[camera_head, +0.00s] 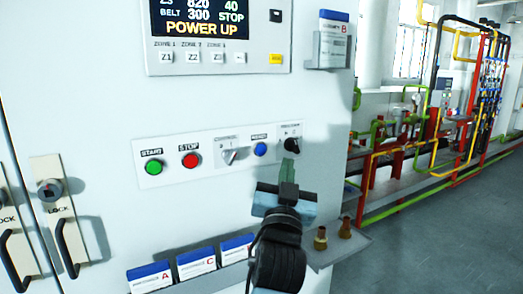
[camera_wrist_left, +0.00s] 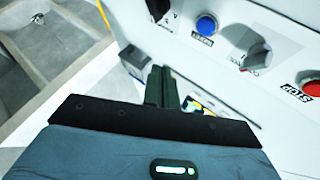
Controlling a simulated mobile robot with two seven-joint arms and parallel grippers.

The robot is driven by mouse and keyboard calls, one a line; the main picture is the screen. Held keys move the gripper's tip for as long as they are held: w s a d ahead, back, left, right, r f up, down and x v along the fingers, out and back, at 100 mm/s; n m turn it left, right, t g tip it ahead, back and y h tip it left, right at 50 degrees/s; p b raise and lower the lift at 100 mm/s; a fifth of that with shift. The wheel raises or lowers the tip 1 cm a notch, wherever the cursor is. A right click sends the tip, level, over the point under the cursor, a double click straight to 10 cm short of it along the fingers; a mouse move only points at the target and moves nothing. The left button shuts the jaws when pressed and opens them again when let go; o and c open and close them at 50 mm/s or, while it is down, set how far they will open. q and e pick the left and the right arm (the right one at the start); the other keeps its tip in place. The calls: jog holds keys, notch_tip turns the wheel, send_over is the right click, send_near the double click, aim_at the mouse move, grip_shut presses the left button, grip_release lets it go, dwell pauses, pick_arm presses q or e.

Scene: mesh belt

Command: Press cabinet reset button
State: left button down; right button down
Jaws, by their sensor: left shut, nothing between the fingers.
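The blue reset button (camera_head: 260,149) sits on the white control strip of the cabinet, between a grey selector knob and a black selector knob. It also shows in the left wrist view (camera_wrist_left: 206,25), uncovered, with its label upside down. My left gripper (camera_head: 289,168) is shut and empty. Its fingertips are below and to the right of the blue button in the head view, just under the black knob. In the left wrist view the closed fingers (camera_wrist_left: 160,80) point toward the panel and are apart from the button in the picture. My right gripper is not in view.
The strip also holds a green start button (camera_head: 153,167), a red stop button (camera_head: 190,160), the grey knob (camera_head: 228,157) and the black knob (camera_head: 292,145). Card holders (camera_head: 196,262) and a small shelf (camera_head: 338,248) with brass-coloured pieces stick out below. A display panel (camera_head: 216,35) is above.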

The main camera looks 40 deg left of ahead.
aim_at(261, 149)
pick_arm(q)
jog(key=w+a, duration=0.1)
jog(key=a, duration=0.1)
jog(key=w+a, duration=0.1)
jog(key=a, duration=0.1)
jog(key=w+a, duration=0.1)
jog(key=a, duration=0.2)
jog(key=shift+a+p, duration=0.1)
jog(key=shift+p, duration=0.25)
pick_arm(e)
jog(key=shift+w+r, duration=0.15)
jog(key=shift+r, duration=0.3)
pick_arm(q)
jog(key=shift+s, duration=0.1)
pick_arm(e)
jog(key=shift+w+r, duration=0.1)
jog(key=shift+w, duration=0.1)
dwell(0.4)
pick_arm(q)
jog(key=shift+a, duration=0.15)
dwell(0.6)
jog(key=shift+w+a, duration=0.2)
jog(key=shift+a, duration=0.05)
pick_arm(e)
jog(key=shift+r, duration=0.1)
